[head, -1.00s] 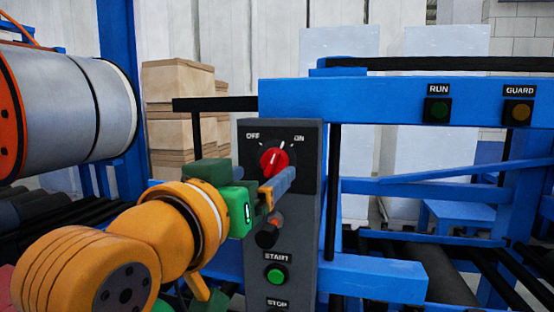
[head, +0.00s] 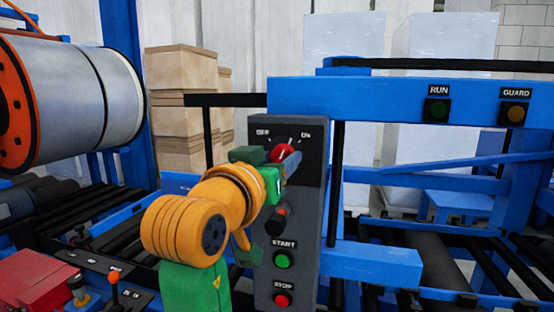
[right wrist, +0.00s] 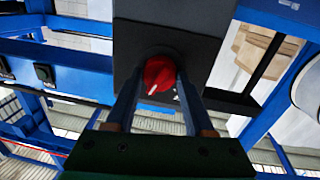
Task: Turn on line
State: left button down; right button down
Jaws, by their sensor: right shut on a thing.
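The red rotary knob (head: 282,152) sits near the top of a grey control panel (head: 262,298), below the OFF and ON labels. In the right wrist view the knob (right wrist: 159,73) lies between the two fingers, its white mark pointing to the lower left. My right gripper (head: 291,165) is shut on the knob, its fingers covering part of it in the head view; it also shows in the right wrist view (right wrist: 160,95). Below are a dark knob (head: 276,222), a green START button (head: 282,260) and a red STOP button (head: 282,300). My left gripper is out of view.
A blue frame (head: 390,98) beside the panel carries a dark green RUN lamp (head: 437,110) and an amber GUARD lamp (head: 515,112). A large metal roll (head: 75,95) and stacked cartons (head: 180,75) stand left. A lever box (head: 115,290) is at lower left.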

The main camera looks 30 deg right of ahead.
jog(key=m, duration=0.4)
jog(key=shift+m+y, duration=0.3)
jog(key=c, duration=0.6)
grip_release()
jog(key=o, duration=0.3)
jog(key=shift+d, duration=0.1)
jog(key=shift+s+a+b, duration=0.1)
jog(key=shift+a+b, duration=0.15)
jog(key=shift+b, duration=0.15)
jog(key=b+v, duration=0.2)
jog(key=v, duration=0.4)
jog(key=shift+s+a, duration=0.2)
jog(key=shift+a, duration=0.05)
